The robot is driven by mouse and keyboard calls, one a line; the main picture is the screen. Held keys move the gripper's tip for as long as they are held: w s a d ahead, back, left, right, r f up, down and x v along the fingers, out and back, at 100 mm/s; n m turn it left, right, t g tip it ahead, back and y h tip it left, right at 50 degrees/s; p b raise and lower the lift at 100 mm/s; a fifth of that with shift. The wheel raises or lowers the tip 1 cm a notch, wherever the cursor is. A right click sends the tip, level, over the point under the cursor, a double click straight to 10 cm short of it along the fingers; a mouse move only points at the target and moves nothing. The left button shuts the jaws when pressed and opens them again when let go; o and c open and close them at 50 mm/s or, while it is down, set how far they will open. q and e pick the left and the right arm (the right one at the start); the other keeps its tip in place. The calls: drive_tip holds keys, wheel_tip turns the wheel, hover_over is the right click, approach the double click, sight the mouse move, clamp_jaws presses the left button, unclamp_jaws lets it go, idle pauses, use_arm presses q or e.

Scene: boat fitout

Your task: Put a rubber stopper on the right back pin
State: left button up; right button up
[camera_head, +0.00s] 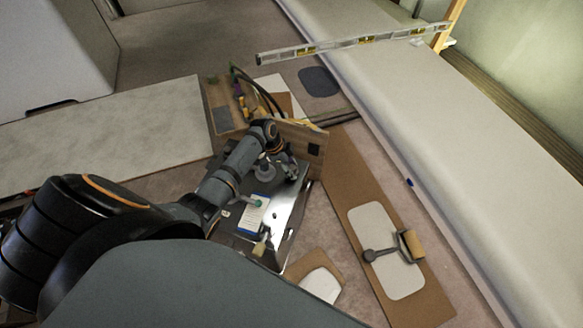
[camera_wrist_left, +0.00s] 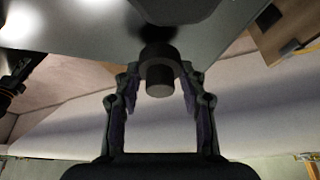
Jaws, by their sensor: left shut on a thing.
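My left gripper (camera_head: 290,172) is at the back right of a dark box-like unit with a shiny metal face (camera_head: 285,212). In the left wrist view, the left gripper (camera_wrist_left: 160,80) has its fingers on both sides of a dark round rubber stopper (camera_wrist_left: 159,82). The stopper's wider collar lies against or very near the grey metal surface (camera_wrist_left: 85,28). The pin is hidden, so I cannot tell whether the stopper is on it. The stopper is too small to make out in the head view. My right gripper is not in view.
A wooden panel (camera_head: 306,150) stands just behind the unit. A paper card (camera_head: 253,215) lies on the unit. A spirit level (camera_head: 350,44) lies across the white bench (camera_head: 400,95).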

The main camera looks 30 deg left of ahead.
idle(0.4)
use_arm(q)
drive_tip(key=shift+f+b, duration=0.35)
drive_tip(key=shift+f, duration=0.3)
drive_tip(key=o, duration=1.8)
drive_tip(key=shift+r, duration=0.1)
wheel_tip(320, 180, up, 9)
drive_tip(key=p, duration=0.8)
drive_tip(key=shift+f, duration=0.3)
